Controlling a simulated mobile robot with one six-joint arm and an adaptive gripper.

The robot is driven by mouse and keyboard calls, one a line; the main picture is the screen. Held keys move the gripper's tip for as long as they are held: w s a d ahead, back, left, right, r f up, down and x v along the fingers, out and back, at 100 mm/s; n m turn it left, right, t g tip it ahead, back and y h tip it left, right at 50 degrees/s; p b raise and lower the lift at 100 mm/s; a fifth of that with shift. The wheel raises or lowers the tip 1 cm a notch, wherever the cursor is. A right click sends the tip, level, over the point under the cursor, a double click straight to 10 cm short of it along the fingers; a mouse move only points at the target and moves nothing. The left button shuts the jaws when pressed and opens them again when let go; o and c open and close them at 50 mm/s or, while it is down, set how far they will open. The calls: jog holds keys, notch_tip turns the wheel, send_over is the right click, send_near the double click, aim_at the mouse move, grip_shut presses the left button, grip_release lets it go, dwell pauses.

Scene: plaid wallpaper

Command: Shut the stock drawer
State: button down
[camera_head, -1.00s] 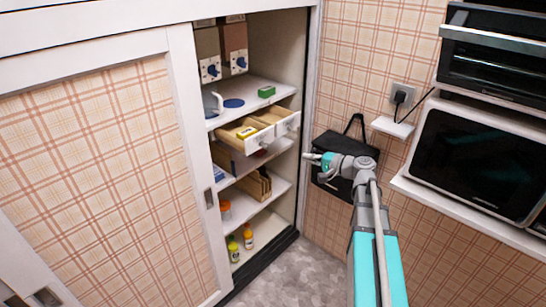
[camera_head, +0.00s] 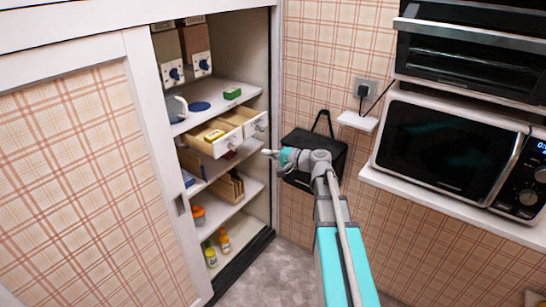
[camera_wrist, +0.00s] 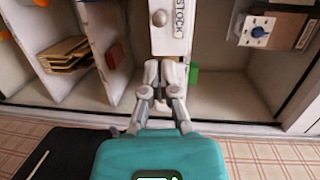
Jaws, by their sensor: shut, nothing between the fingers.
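The stock drawer (camera_wrist: 172,32) shows its white front, round knob and STOCK label in the wrist view. In the head view it appears to be the right one (camera_head: 257,125) of two drawers side by side, standing out from the cabinet. My gripper (camera_head: 268,153) is shut and empty, just right of and below that front. In the wrist view its fingertips (camera_wrist: 165,68) are at the edge of the drawer front, away from the knob. I cannot tell whether they touch it.
The left drawer (camera_head: 222,145) is also pulled out, with a yellow item (camera_head: 214,135) inside. A green block (camera_head: 232,93) lies on the shelf above. A black bag (camera_head: 315,150) hangs on the wall behind my wrist. A microwave (camera_head: 440,150) stands at the right.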

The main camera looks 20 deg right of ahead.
jog(key=b+x, duration=0.1)
jog(key=x, duration=0.9)
